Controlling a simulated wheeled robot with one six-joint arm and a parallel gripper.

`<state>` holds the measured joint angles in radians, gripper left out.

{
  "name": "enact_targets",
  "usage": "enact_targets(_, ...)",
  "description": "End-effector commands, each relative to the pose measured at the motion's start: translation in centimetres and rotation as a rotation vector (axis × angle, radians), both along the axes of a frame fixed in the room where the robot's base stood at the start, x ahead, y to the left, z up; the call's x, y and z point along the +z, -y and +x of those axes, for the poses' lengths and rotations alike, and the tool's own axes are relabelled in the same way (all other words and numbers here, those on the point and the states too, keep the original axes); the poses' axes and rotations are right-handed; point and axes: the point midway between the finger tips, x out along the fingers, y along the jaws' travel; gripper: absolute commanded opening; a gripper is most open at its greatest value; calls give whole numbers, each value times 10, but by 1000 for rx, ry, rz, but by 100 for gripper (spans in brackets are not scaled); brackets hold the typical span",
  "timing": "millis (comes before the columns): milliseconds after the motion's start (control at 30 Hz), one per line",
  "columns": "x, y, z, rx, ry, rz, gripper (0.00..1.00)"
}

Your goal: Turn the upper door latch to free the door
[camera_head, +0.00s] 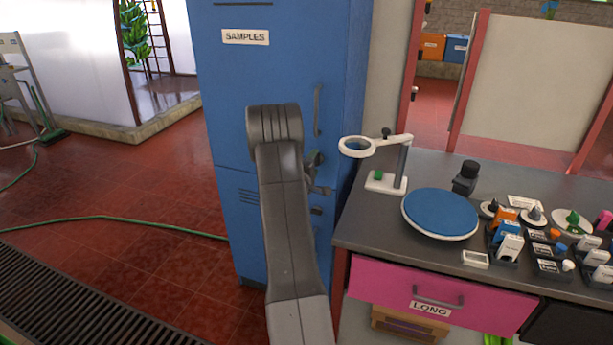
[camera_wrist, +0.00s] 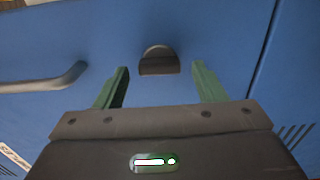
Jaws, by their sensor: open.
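The upper door latch (camera_wrist: 159,61) is a small dark knob with a rounded end on the blue door. In the wrist view it stands just ahead of my gripper (camera_wrist: 160,68), between the lines of the two green fingers. The fingers are open, with a gap on each side of the latch, and I see no contact. The blue cabinet (camera_head: 230,110) carries a SAMPLES label (camera_head: 245,37) and a grey upright handle (camera_head: 317,110). The upper door looks closed. In the head view my arm covers part of the cabinet front, and the latch is hard to make out there.
A grey counter (camera_head: 375,235) stands right of the cabinet, with a ring stand (camera_head: 388,180), a blue round plate (camera_head: 440,213) and several small items. A pink LONG drawer (camera_head: 390,290) is below. Red tiled floor (camera_head: 150,240) with a green hose lies open at left.

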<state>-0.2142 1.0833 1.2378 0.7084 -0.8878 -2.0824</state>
Motion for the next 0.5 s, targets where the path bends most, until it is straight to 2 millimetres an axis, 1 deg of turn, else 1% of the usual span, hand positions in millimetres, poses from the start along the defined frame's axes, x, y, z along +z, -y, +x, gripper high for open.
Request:
enact_targets(167, -3, -12, -31, 4, -2, 1, 64)
enact_targets(400, -2, -28, -81, 4, -1, 0, 64)
enact_targets(500, -2, -33, -97, 4, -1, -1, 64)
